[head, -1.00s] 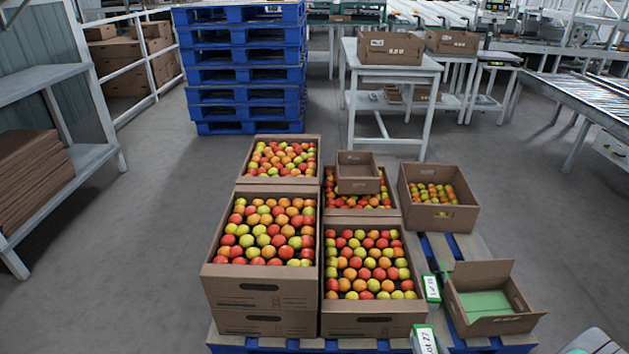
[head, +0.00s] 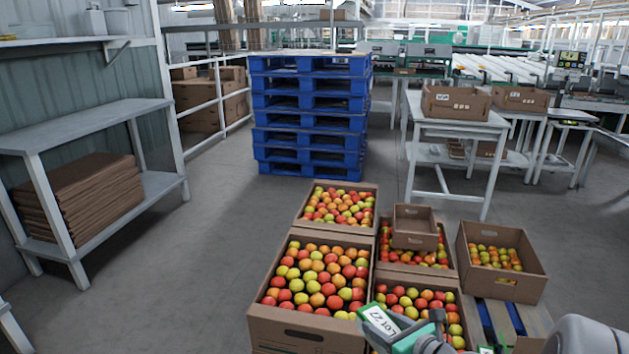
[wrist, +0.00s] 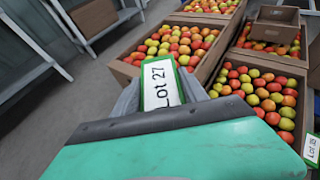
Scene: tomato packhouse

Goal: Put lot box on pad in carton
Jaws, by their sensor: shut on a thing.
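The lot box (head: 382,321), white with a green edge and marked "Lot 27", is held in my gripper (head: 391,331). In the wrist view the box (wrist: 160,84) stands out between the two grey fingers of my gripper (wrist: 160,100), which are shut on it. It is above the full tomato cartons. A second green-and-white box (wrist: 312,149) with a lot label is at the right edge of the wrist view. The open carton with the green pad cannot be made out in either view now.
Tomato-filled cartons (head: 262,325) crowd the pallet (head: 503,318), with a small empty box (head: 415,238) on one. Stacked blue pallets (head: 309,135) stand behind. A shelf (head: 90,125) with flat cardboard is at left. Floor between them is clear.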

